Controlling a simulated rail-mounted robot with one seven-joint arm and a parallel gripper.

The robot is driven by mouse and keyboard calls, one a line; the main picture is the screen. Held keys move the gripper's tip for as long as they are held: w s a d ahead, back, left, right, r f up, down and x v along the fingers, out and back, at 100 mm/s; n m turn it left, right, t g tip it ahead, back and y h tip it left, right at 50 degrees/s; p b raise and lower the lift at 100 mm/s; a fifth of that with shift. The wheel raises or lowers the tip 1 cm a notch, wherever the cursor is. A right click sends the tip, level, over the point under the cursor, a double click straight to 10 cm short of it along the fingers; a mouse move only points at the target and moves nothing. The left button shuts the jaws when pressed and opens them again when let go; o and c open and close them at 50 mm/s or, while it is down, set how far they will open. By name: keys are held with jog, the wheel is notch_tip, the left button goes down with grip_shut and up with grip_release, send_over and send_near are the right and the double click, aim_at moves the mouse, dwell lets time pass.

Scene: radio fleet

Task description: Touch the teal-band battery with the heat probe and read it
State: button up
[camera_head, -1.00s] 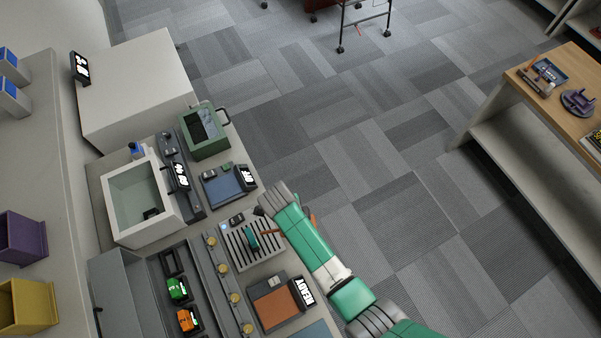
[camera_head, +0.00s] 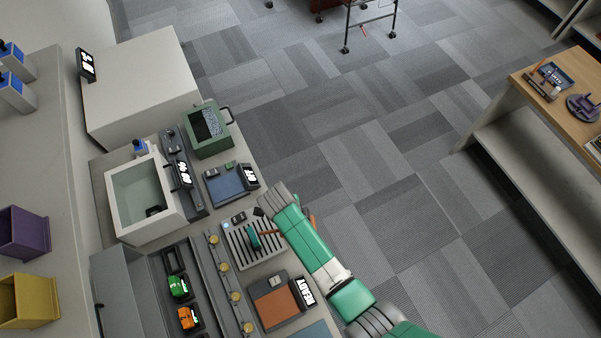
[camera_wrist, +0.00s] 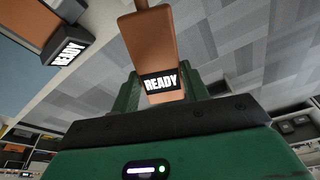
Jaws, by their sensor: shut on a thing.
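My gripper (camera_wrist: 165,97) is shut on the orange-brown heat probe (camera_wrist: 147,35), whose small screen reads READY in the wrist view. In the head view the probe (camera_head: 312,220) shows at both sides of my arm, and my gripper is mostly hidden under the arm. A small teal item (camera_head: 253,238), which looks like the teal-band battery, stands on the slatted grey plate (camera_head: 264,260). The probe's left end is close to it. I cannot tell whether they touch. The battery is not clear in the wrist view.
An orange-topped pad (camera_head: 274,306) with a READY display (camera_head: 304,291) lies below the plate. A green battery (camera_head: 177,287) and an orange battery (camera_head: 188,318) sit in slots at left. A blue pad (camera_head: 225,186), a green box (camera_head: 207,128) and a white basin (camera_head: 122,229) stand above.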

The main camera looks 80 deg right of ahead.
jog(key=shift+w+a, duration=0.25)
jog(key=shift+w, duration=0.05)
dwell(0.6)
dwell(0.6)
jog(key=s+d, duration=0.4)
jog(key=s, duration=0.1)
jog(key=shift+s+d+p, duration=0.2)
jog(key=shift+d+p, duration=0.05)
jog(key=shift+p, duration=0.2)
dwell(0.5)
